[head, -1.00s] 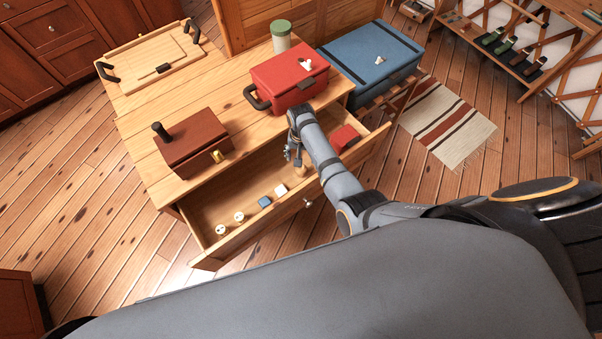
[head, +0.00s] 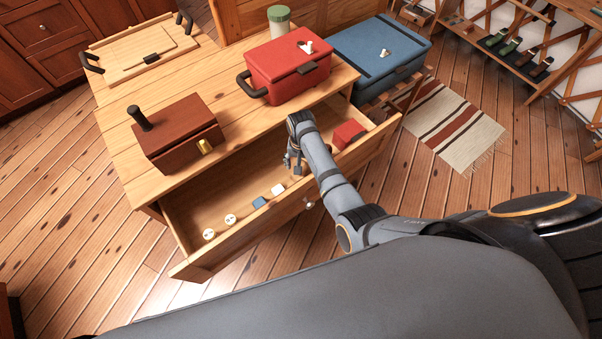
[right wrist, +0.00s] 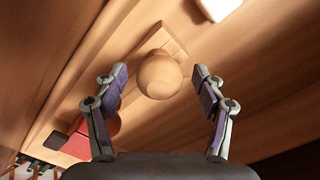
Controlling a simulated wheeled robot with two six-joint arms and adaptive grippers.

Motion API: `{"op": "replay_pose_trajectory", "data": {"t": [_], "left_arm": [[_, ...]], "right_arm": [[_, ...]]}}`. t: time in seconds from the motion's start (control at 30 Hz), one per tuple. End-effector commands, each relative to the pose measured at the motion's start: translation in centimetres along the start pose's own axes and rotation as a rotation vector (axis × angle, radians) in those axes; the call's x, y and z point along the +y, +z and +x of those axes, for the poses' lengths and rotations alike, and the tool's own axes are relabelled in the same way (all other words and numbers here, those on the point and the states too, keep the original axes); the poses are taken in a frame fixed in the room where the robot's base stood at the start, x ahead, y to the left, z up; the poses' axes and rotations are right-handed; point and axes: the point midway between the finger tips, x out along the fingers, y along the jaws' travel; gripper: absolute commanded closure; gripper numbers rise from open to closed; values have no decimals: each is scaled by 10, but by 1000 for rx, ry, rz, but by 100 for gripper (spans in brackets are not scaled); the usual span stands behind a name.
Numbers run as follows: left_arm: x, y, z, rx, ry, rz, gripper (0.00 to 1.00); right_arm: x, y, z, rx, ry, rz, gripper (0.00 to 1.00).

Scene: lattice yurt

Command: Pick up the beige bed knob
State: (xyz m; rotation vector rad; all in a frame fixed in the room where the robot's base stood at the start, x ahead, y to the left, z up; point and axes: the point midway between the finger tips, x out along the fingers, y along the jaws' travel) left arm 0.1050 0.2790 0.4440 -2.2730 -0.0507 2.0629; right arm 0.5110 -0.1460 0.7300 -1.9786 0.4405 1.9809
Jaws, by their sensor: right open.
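The beige bed knob (right wrist: 159,75), round and wooden, stands in the open drawer (head: 225,245) and shows in the right wrist view between the two fingers of my right gripper (right wrist: 160,82). The fingers are open, with a visible gap on each side of the knob. In the head view my right gripper (head: 292,161) reaches down into the drawer, and the gripper and arm mostly hide the knob there. My left gripper is not in view.
The drawer also holds a red block (head: 347,134), a white block (head: 278,189), a blue block (head: 259,202) and two small round white pieces (head: 230,219). A red case (head: 290,72) and a brown box (head: 177,135) stand on the wooden top above.

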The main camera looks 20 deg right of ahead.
Motion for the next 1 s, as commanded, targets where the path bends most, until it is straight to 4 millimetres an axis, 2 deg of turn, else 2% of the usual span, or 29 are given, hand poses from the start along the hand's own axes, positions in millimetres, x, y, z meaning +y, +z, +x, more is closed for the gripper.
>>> {"op": "replay_pose_trajectory", "data": {"t": [0.17, 0.6, 0.87, 1.0], "left_arm": [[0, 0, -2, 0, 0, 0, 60], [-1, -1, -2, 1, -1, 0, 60], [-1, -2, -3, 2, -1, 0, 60], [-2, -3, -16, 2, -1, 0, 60]], "right_arm": [[0, 0, -2, 0, 0, 0, 30], [0, 0, -1, 0, 0, 0, 88], [0, 0, -3, 0, 0, 0, 89], [0, 0, -14, 0, 0, 0, 89]]}}
